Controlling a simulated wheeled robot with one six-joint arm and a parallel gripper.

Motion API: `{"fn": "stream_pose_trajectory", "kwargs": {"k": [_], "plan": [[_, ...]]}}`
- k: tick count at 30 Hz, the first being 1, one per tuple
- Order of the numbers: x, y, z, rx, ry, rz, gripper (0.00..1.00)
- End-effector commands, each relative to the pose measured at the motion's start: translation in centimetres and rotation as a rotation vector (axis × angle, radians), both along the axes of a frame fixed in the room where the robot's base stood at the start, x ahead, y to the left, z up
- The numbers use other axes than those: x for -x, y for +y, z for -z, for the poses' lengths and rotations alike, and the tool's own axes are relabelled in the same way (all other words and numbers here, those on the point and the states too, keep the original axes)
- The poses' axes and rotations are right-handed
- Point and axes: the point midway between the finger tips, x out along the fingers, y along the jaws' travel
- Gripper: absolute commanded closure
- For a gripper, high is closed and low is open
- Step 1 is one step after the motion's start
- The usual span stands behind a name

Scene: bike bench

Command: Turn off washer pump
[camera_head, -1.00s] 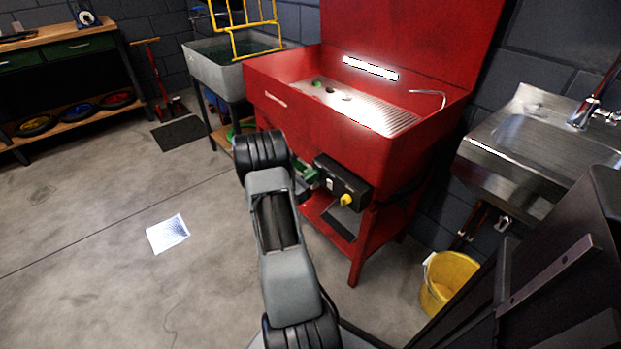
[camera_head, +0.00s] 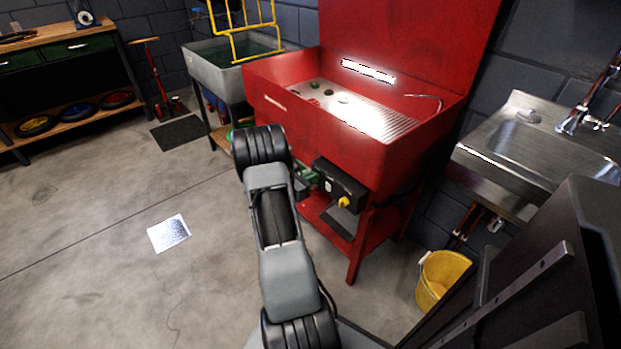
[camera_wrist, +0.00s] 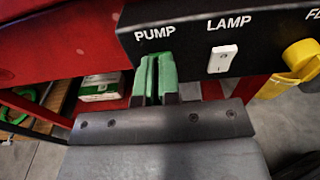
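The red parts washer (camera_head: 330,130) has a black control box (camera_head: 340,184) on its front. In the wrist view the box (camera_wrist: 190,42) carries the labels PUMP and LAMP, with a white rocker switch (camera_wrist: 222,59) under LAMP. A yellow rotary knob (camera_wrist: 300,55) sits to its right and also shows in the head view (camera_head: 344,202). My gripper (camera_wrist: 155,62) has green fingertips close together, directly under the PUMP label. They cover the spot where a pump switch would show, so its position and any contact are hidden. No held object shows between them.
A steel sink (camera_head: 540,150) is on the right, with a yellow bucket (camera_head: 442,280) below. A grey tub (camera_head: 225,70) stands left of the washer. A white sheet (camera_head: 168,233) lies on the open floor. A small box (camera_wrist: 100,87) sits left of my fingers.

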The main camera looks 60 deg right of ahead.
Motion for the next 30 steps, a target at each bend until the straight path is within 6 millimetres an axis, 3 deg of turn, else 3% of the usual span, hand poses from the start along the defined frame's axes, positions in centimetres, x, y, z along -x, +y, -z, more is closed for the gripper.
{"fn": "stream_pose_trajectory", "kwargs": {"k": [3,8,21,30], "plan": [[0.4,-0.6,-0.7,0.017,-0.005,0.013,1.0],[0.1,0.7,-0.8,0.016,-0.004,0.012,1.0],[-2.7,9.3,-1.1,0.006,0.002,-0.002,1.0],[-3.8,12.6,-1.2,0.005,0.001,0.003,1.0]]}}
